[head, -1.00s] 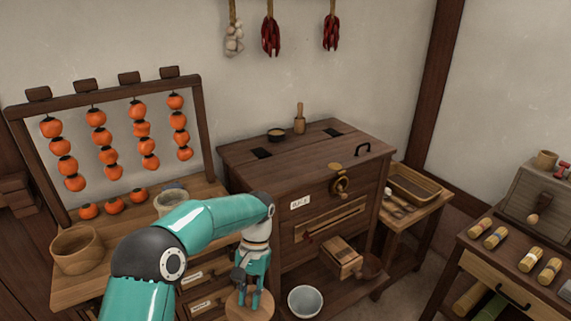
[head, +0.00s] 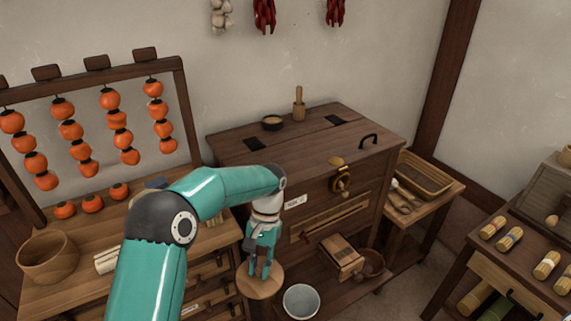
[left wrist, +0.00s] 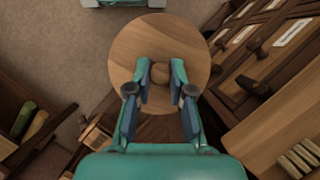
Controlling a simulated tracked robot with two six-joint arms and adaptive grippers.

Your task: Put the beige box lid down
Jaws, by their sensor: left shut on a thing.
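The beige box lid is a round, light wooden disc (head: 260,285) with a small round knob in its middle. In the head view it is low, in front of the dark chest. My left gripper (head: 259,273) points down over it, shut on its knob. In the left wrist view the lid (left wrist: 133,44) is seen from above, with the knob (left wrist: 161,72) between the fingertips of my left gripper (left wrist: 161,76). Nothing is seen bearing the lid from below, but its underside is hidden. No box that it fits is clearly seen. My right gripper is not in view.
The dark wooden chest (head: 300,150) stands behind the lid. A pale bowl (head: 301,301) is close to the lid's right. A bench (head: 60,293) with a wooden tub (head: 47,257) and a persimmon rack (head: 190,110) is at the left. A side table (head: 450,193) stands right of the chest.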

